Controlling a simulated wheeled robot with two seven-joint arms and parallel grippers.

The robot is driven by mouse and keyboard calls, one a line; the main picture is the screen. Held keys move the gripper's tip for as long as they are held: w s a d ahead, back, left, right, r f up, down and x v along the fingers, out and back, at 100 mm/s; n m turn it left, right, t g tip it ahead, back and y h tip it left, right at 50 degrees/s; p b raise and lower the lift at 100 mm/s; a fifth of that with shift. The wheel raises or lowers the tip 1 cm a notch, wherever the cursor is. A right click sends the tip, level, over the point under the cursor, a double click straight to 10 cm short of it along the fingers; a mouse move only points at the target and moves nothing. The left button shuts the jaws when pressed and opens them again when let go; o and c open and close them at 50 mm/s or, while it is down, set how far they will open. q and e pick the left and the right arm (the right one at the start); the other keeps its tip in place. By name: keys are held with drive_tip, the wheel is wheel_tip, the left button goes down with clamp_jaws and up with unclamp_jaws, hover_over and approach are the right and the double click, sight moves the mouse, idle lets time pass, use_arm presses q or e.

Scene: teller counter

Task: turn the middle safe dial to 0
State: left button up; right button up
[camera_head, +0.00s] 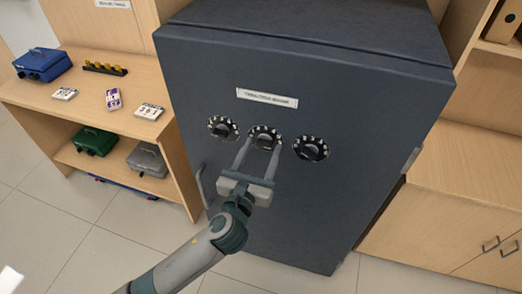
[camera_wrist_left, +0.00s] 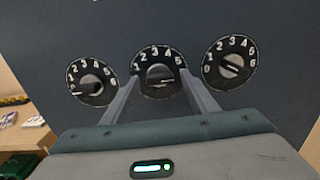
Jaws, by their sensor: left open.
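The dark safe (camera_head: 300,85) has a row of three round black dials with white numbers on its front. The middle dial (camera_head: 264,133) is in the centre of the left wrist view (camera_wrist_left: 158,58), with 1 to 5 readable; its lower sides are hidden by my fingers. A thin pale line on its knob runs roughly toward the right. My left gripper (camera_head: 262,146) is open, with one finger on each side of the middle knob; I cannot tell whether they touch it. My right gripper is not in view.
The left dial (camera_head: 223,128) and right dial (camera_head: 311,149) sit close to my fingers. A safe handle (camera_head: 202,187) stands out at the lower left. A wooden shelf (camera_head: 35,92) with cash boxes is left; a wooden cabinet (camera_head: 450,215) is right.

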use_arm(q)
drive_tip(key=c, duration=1.1)
drive_tip(key=shift+o, duration=0.2)
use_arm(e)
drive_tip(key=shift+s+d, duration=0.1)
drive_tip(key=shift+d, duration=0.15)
